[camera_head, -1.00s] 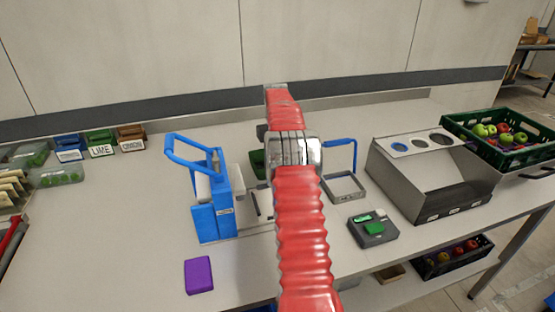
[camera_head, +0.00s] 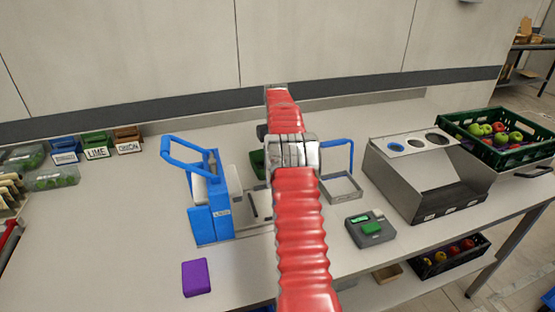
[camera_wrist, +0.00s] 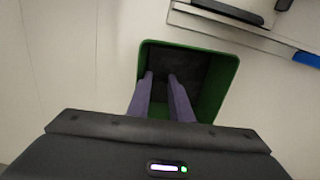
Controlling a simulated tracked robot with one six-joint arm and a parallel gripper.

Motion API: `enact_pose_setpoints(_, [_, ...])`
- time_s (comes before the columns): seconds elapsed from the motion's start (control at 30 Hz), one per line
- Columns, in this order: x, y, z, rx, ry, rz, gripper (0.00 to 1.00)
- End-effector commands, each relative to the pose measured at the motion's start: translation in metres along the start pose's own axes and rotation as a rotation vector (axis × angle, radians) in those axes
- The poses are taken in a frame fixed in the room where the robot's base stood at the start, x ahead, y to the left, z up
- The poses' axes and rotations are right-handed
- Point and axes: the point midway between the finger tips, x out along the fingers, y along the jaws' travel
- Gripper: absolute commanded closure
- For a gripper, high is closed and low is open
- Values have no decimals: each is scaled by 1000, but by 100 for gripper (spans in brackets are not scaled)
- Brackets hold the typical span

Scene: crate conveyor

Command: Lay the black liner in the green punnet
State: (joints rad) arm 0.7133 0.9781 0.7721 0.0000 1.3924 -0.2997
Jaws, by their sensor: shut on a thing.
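The green punnet (camera_wrist: 226,82) stands open below my gripper in the wrist view. In the head view a small part of the punnet (camera_head: 257,161) shows behind my arm. The black liner (camera_wrist: 192,68) shows as a dark sheet within the punnet's walls. My gripper (camera_wrist: 161,76) reaches down into the punnet with its two fingers a little apart, shut on the liner. Whether the liner rests flat on the punnet's floor is too dark to tell. In the head view my gripper is hidden behind my arm.
A blue device (camera_head: 210,205) stands left of my arm, and a purple block (camera_head: 196,277) lies before it. Right are a metal frame with blue handle (camera_head: 342,187), a grey box with green parts (camera_head: 370,229), a steel chute (camera_head: 425,185) and a fruit crate (camera_head: 490,151).

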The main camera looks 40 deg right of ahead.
Motion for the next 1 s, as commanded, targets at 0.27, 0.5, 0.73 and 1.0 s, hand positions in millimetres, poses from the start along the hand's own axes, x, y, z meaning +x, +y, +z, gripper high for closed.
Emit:
enact_pose_setpoints(0.27, [-1,4,0,0,1,0,100])
enact_pose_setpoints(0.5, [-1,7,0,0,1,0,100])
enact_pose_setpoints(0.73, [-1,9,0,0,1,0,100])
enact_pose_setpoints(1.0, [-1,9,0,0,1,0,100])
